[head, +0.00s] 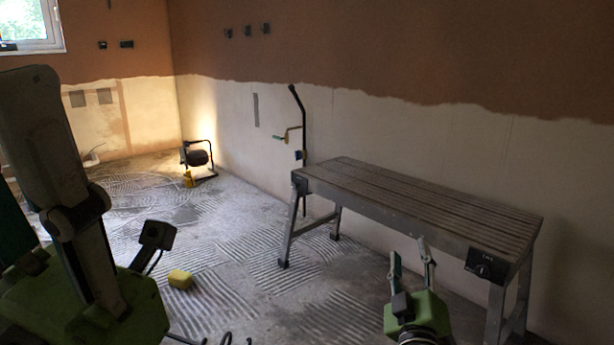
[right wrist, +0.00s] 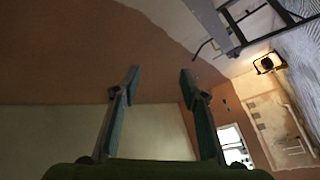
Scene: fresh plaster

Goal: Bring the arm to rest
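My right gripper (head: 411,252) is green with two grey-green fingers. It is in the lower right of the head view, in front of the workbench, fingers pointing up. In the right wrist view the two fingers (right wrist: 159,75) stand wide apart with nothing between them, so it is open and empty. My left arm fills the left side of the head view as a pale link and green housing. The fingers of my left gripper do not show.
A slatted metal workbench (head: 420,195) stands along the half-plastered wall. A yellow sponge-like block (head: 180,279) lies on the ridged floor. A lit work lamp (head: 197,157) stands near the far corner. The floor between lamp and bench is mostly open.

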